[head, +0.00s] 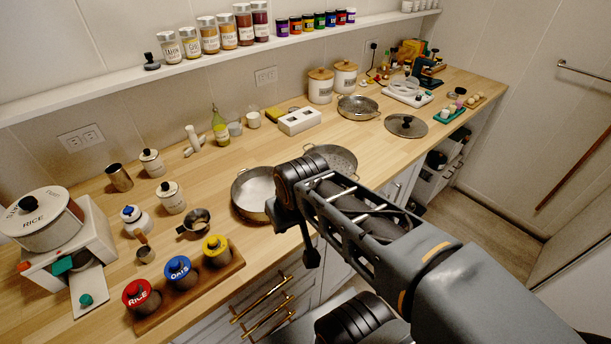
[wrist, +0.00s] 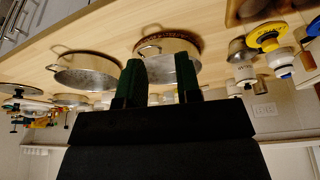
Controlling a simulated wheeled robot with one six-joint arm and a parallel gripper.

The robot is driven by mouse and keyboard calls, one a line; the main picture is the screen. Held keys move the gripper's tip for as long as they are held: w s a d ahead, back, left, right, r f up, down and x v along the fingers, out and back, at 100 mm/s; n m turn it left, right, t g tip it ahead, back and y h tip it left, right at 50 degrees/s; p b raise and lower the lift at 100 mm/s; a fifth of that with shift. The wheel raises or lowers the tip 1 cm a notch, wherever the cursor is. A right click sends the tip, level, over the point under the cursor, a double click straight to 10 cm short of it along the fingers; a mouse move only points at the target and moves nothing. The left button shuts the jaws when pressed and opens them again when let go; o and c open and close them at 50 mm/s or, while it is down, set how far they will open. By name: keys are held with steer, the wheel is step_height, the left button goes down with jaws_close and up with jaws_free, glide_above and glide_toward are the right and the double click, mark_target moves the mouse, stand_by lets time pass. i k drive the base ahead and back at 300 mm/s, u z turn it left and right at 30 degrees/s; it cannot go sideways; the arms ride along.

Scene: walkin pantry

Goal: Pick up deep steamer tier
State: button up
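Two round metal pans with loop handles stand on the wooden counter, and I cannot tell for sure which is the deep steamer tier. In the head view the fingertips are hidden.
A wooden tray (head: 190,296) with lidded jars, a small dark pot (head: 195,222) and canisters stand left of the pans. A shelf (head: 200,60) runs along the wall.

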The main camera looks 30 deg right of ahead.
mark_target(341, 158)
steer(key=u, duration=0.05)
steer(key=k, duration=0.5)
steer(key=u, duration=2.6)
steer(key=k, duration=1.35)
steer(key=z, duration=2)
steer(key=i, duration=0.5)
steer(key=u, duration=0.1)
